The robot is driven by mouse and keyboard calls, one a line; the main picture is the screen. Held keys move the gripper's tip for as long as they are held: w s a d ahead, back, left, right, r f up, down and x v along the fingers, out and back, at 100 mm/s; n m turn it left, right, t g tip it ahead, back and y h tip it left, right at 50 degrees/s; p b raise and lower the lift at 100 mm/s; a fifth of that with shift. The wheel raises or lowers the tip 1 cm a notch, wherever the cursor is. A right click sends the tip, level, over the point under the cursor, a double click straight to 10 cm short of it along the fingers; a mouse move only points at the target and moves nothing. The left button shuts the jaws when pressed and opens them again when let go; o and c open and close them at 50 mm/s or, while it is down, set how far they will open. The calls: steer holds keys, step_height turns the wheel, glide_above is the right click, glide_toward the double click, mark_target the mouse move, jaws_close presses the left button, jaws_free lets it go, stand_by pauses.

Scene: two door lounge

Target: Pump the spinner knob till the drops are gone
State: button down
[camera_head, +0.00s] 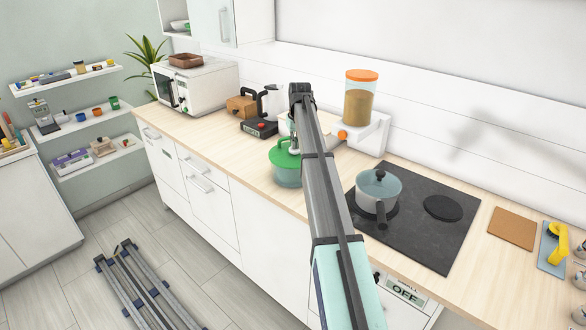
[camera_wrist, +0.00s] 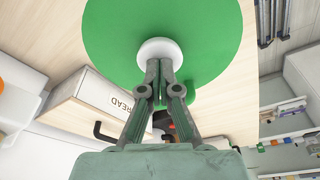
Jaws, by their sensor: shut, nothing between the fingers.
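The spinner has a green lid (camera_head: 283,157) and a teal-green see-through bowl (camera_head: 287,178). It stands on the wooden counter in the head view, partly hidden by my arm. In the wrist view the green lid (camera_wrist: 216,40) fills the top, with the round white knob (camera_wrist: 160,48) at its middle. My gripper (camera_wrist: 160,68) is shut and empty, its fingertips at the near edge of the knob. I cannot tell whether they touch or how far down the knob is. In the head view my arm hides most of the gripper and knob. Drops cannot be made out.
Behind the spinner are a black appliance (camera_head: 259,128) and a brown box (camera_head: 242,105). A dispenser with an orange lid (camera_head: 361,76) stands to the right. A pot (camera_head: 378,192) sits on the dark hob (camera_head: 424,245). The counter left of the spinner is clear.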

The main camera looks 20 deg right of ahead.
steer(key=shift+r, duration=0.2)
steer(key=shift+f, duration=0.2)
steer(key=shift+r, duration=0.15)
stand_by(0.4)
steer(key=shift+f, duration=0.2)
steer(key=shift+r+p, duration=0.2)
steer(key=shift+p, duration=0.1)
steer(key=shift+r+p, duration=1.45)
steer(key=shift+r, duration=1.6)
